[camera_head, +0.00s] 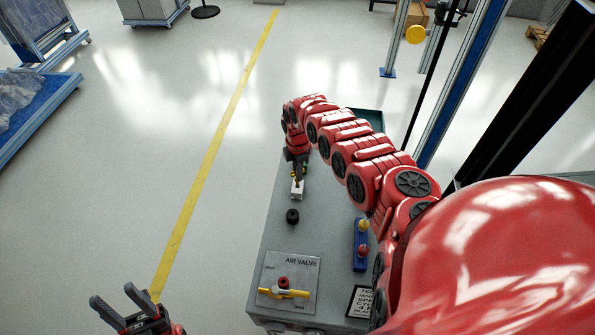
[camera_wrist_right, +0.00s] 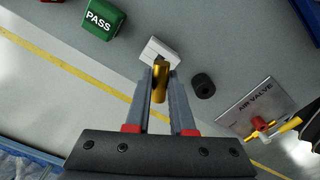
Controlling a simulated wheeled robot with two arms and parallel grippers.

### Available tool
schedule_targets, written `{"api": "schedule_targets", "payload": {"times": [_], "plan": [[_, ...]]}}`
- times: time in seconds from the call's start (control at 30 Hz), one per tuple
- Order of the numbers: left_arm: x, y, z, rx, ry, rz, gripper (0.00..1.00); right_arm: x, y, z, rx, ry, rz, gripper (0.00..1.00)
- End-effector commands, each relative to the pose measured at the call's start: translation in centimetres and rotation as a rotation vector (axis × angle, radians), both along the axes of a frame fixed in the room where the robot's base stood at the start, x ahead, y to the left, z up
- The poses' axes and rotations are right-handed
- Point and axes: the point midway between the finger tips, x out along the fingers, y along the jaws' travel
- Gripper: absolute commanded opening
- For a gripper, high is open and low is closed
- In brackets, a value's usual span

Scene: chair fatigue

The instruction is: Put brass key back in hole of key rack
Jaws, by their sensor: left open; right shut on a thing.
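The brass key (camera_wrist_right: 161,82) is between the fingers of my right gripper (camera_wrist_right: 161,74), which is shut on it. In the head view this gripper (camera_head: 298,170) points down over the grey bench top. A small white block (camera_wrist_right: 158,50), which looks like the key rack, is right at the fingertips; it also shows in the head view (camera_head: 297,189). Its hole is not visible, and I cannot tell whether the key touches or enters the block. My left gripper (camera_head: 117,299) is open and empty at the lower left, away from the bench.
A black round knob (camera_head: 292,216) stands near the white block. An air valve panel (camera_head: 290,270) with a yellow handle is at the bench's near end. A blue button box (camera_head: 360,246) is on the right. A green PASS box (camera_wrist_right: 99,19) shows in the wrist view.

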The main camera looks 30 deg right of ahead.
Motion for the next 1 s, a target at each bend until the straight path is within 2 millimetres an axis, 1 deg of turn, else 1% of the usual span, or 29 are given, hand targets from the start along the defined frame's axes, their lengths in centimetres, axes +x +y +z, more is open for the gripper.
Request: {"api": "schedule_targets", "payload": {"times": [1.0], "plan": [[0.0,0.0,-2.4,0.0,0.0,0.0,0.5,0.0,0.0,-2.7,0.0,0.0,0.001,0.0]]}}
